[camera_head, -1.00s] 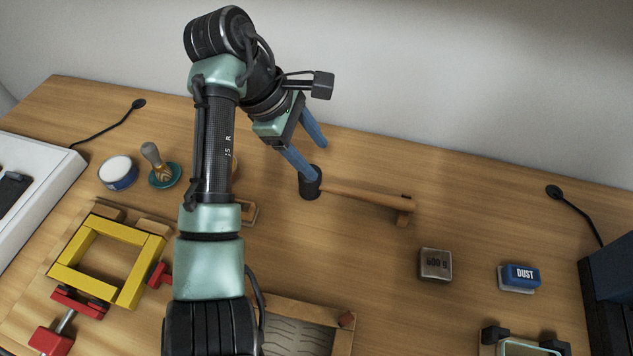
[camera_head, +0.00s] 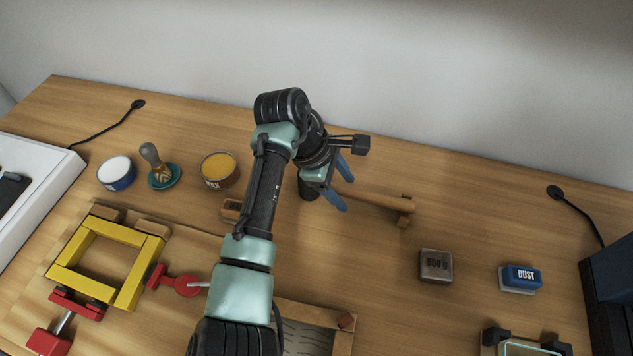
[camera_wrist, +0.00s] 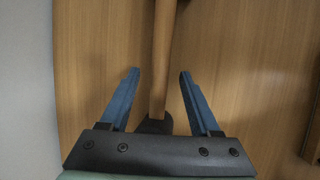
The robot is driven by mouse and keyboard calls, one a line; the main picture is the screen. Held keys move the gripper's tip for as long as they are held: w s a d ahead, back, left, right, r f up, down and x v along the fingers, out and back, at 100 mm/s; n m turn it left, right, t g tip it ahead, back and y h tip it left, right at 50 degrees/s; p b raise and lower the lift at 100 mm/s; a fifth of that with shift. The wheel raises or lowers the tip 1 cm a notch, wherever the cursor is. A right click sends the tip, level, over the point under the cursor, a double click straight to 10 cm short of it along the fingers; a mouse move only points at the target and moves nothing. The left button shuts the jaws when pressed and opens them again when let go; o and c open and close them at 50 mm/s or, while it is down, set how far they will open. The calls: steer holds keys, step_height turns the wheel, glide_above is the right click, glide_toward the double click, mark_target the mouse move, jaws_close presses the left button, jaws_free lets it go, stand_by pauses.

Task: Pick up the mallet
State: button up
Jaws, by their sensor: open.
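The mallet lies on the wooden bench, with its wooden handle (camera_head: 375,200) running right from its dark head (camera_head: 308,188). My gripper (camera_head: 346,187) is over the handle near the head and partly hides both. In the wrist view my gripper (camera_wrist: 158,75) is open, with the handle (camera_wrist: 161,65) running between its two blue fingers and touching neither. The dark head (camera_wrist: 153,126) shows at the palm end, partly hidden by the gripper body. I cannot tell the exact height of the fingertips above the handle.
A grey 500 g weight (camera_head: 435,265) and a blue DUST block (camera_head: 521,277) lie to the right. A wax tin (camera_head: 220,169), a stamp-like tool (camera_head: 160,170) and a yellow frame (camera_head: 75,248) are left. The wall is behind.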

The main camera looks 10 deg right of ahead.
jaws_close()
stand_by(0.3)
